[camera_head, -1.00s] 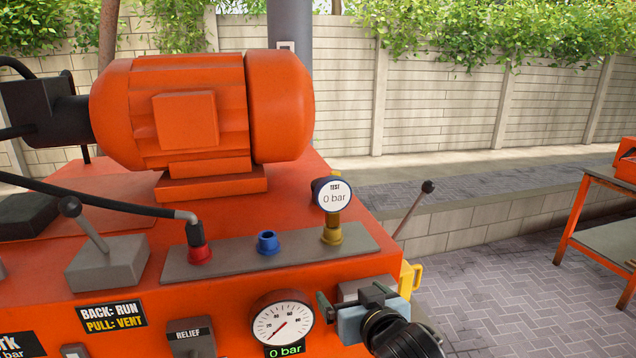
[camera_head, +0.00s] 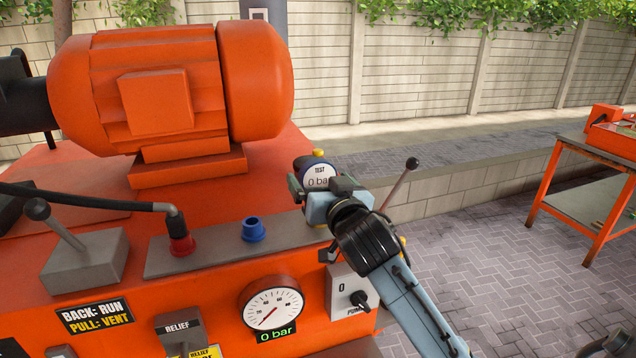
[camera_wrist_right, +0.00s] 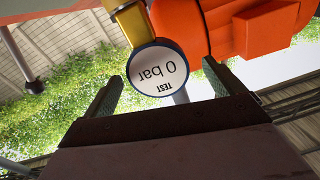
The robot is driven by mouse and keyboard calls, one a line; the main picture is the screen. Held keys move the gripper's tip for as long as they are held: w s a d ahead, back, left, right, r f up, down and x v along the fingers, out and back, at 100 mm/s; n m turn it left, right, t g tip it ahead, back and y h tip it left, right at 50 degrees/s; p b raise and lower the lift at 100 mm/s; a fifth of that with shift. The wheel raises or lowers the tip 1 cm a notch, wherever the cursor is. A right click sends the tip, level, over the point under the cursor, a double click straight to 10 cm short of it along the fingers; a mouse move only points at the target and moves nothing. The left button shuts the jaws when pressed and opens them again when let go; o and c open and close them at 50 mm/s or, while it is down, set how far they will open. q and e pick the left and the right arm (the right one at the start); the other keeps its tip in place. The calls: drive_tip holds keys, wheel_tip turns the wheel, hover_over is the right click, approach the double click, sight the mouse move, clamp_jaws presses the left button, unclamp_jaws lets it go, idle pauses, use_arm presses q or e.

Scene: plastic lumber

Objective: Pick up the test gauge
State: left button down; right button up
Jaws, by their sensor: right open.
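The test gauge (camera_head: 318,171) has a round white face reading "TEST 0 bar" and a dark blue rim. In the head view it is above the right end of the grey port strip (camera_head: 210,250), with my gripper hiding its lower part and stem. In the right wrist view the gauge (camera_wrist_right: 157,72) appears upside down, its brass stem at the top. My right gripper (camera_head: 318,188) is open at the gauge. Its two fingers stand on either side of the face in the wrist view, with visible gaps.
A red port with a hose (camera_head: 181,244) and a blue port (camera_head: 253,229) sit left of the gauge. A black-knobbed lever (camera_head: 400,183) rises just right of my gripper. A large orange motor (camera_head: 165,90) stands behind. A dial (camera_head: 272,308) is below.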

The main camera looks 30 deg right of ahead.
sight(320, 177)
drive_tip(key=p+x, duration=0.1)
drive_tip(key=x, duration=0.3)
drive_tip(key=shift+w+d, duration=0.2)
drive_tip(key=shift+w, duration=0.05)
drive_tip(key=c, duration=1.2)
drive_tip(key=shift+r, duration=0.1)
